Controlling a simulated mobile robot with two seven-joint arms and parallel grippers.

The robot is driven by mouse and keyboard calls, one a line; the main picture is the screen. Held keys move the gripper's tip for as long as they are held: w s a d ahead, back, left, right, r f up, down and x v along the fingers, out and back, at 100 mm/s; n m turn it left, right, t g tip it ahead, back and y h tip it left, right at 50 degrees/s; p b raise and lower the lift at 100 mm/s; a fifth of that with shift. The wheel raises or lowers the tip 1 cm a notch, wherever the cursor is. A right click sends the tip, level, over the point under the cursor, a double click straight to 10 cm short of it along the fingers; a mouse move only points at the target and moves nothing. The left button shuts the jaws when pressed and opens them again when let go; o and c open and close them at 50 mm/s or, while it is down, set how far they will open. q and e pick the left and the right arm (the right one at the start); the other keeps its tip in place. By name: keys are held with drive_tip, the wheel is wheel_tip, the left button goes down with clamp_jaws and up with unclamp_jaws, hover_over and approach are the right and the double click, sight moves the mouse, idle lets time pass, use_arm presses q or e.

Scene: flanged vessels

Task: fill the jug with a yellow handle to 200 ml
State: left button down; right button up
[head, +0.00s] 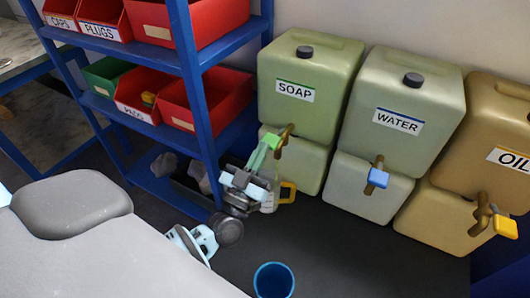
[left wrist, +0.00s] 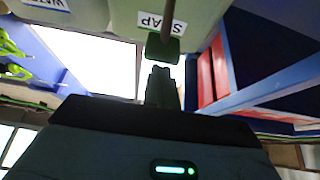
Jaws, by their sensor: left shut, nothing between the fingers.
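The jug with a yellow handle (head: 288,192) stands on the dark surface below the soap vessel (head: 308,82). My left gripper partly covers the jug's left side, and its fill level cannot be read. The soap tap has a green lever (head: 270,142), which also shows in the left wrist view (left wrist: 165,48). My left gripper (head: 254,172) is shut and empty, close to this lever; I cannot tell whether it touches. Its closed fingers also show in the left wrist view (left wrist: 162,82). My right gripper is out of view.
The water vessel (head: 405,105) with a blue tap lever (head: 378,178) and the oil vessel (head: 495,130) with a yellow lever (head: 505,227) stand to the right. A blue cup (head: 273,280) is at the front. A blue shelf (head: 200,100) with bins stands left. The dark surface at right is clear.

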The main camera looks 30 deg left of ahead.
use_arm(q)
wheel_tip(320, 180, down, 4)
drive_tip(key=t+b, duration=0.3)
drive_tip(key=b, duration=0.6)
drive_tip(key=shift+r+t, duration=0.1)
drive_tip(key=shift+t, duration=0.2)
idle(6.6)
